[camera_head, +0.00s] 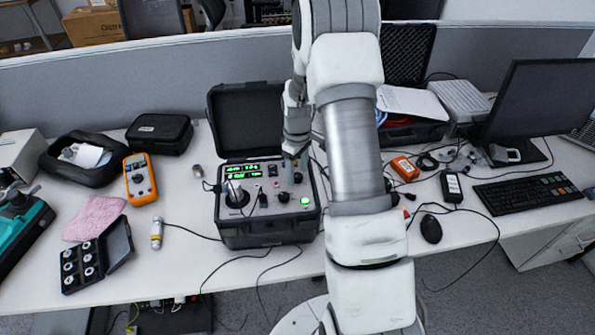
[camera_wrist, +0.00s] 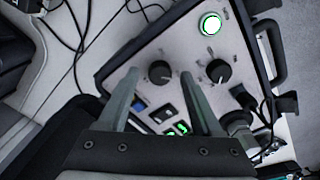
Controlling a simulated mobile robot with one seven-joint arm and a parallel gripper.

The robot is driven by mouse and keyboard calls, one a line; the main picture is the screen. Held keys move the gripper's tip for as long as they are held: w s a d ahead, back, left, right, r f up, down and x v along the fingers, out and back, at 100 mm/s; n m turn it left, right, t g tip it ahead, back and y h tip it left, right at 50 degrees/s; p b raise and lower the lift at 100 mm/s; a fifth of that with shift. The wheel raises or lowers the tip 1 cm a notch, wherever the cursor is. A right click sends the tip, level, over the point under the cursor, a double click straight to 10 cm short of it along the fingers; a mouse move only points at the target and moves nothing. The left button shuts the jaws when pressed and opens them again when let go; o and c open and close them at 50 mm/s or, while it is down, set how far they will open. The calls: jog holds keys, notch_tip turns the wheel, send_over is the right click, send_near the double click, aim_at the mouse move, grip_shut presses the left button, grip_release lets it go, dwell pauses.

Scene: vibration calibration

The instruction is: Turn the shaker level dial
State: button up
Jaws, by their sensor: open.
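The calibrator, an open black case (camera_head: 265,232) with a grey control panel, stands on the desk. The wrist view shows two black dials on its panel: one dial (camera_wrist: 159,72) lies between my fingertips as seen from above, and another dial (camera_wrist: 218,72) lies to the right, outside them. I cannot read which is the shaker level dial. My gripper (camera_wrist: 160,76) is open over the panel, a finger on each side of the first dial; contact cannot be told. In the head view my gripper (camera_head: 294,164) is above the panel's right part, partly hiding the dials.
The case's raised lid (camera_head: 245,118) stands behind the panel. A lit green button (camera_wrist: 210,24) is near the dials. A cable-connected shaker post (camera_head: 237,194) is on the panel's left. An orange multimeter (camera_head: 140,180) lies left; a black mouse (camera_head: 431,229) and keyboard lie right.

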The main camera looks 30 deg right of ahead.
jog(key=shift+f, duration=0.35)
grip_shut()
jog(key=shift+m, duration=0.3)
jog(key=m+b, duration=0.2)
jog(key=shift+f+m, duration=0.1)
jog(key=shift+m, duration=0.2)
jog(key=m+b, duration=0.1)
jog(key=m, duration=0.2)
jog(key=shift+m, duration=0.3)
jog(key=m+b, duration=0.1)
jog(key=m, duration=0.5)
